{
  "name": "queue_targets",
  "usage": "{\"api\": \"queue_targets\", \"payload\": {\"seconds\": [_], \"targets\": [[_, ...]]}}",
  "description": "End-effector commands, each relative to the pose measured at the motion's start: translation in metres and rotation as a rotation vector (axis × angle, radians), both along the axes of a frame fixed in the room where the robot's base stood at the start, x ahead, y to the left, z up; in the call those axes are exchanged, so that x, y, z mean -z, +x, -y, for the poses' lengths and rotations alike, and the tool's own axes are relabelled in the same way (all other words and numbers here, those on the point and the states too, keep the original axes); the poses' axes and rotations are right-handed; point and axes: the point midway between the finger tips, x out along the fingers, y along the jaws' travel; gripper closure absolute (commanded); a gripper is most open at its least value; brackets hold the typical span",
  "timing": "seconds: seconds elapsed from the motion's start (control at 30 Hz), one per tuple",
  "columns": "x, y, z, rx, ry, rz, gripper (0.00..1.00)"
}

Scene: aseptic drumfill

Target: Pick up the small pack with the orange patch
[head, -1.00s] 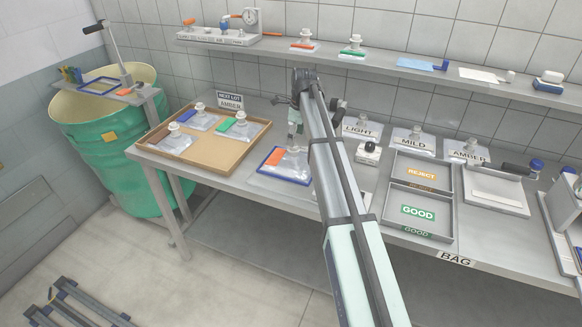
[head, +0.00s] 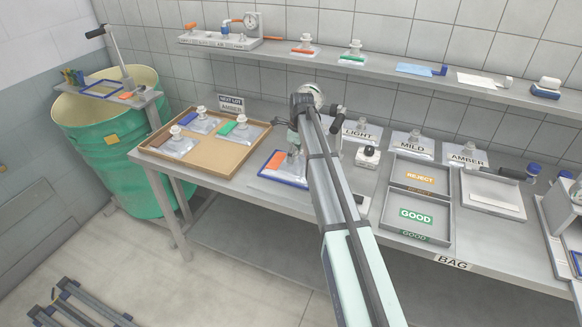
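A small clear pack with an orange patch (head: 274,160) lies inside a blue-edged frame (head: 262,174) on the bench, left of my arm. My gripper (head: 294,149) points down at the right part of this pack, and my arm partly covers that side. The fingertips are small and blend with the pack, so I cannot tell whether they touch it or are open or shut. Another pack with a red-orange patch (head: 302,50) stands on the upper shelf.
A brown tray (head: 215,163) left of the frame holds several capped packs. The reject tray (head: 420,190) and good tray (head: 400,228) sit right of my arm. A small white device (head: 367,157) and labelled packs stand behind. A shelf (head: 400,70) runs above the bench.

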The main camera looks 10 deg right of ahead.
Motion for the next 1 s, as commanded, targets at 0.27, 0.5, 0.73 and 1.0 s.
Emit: {"api": "queue_targets", "payload": {"seconds": [0.27,0.5,0.73,1.0], "targets": [[0.000,0.000,0.000,0.000,0.000,0.000,0.90],[-0.002,0.000,0.000,0.000,0.000,0.000,0.90],[-0.019,0.001,0.000,0.000,0.000,0.001,0.90],[-0.073,0.003,0.000,-0.001,0.000,0.004,0.90]]}}
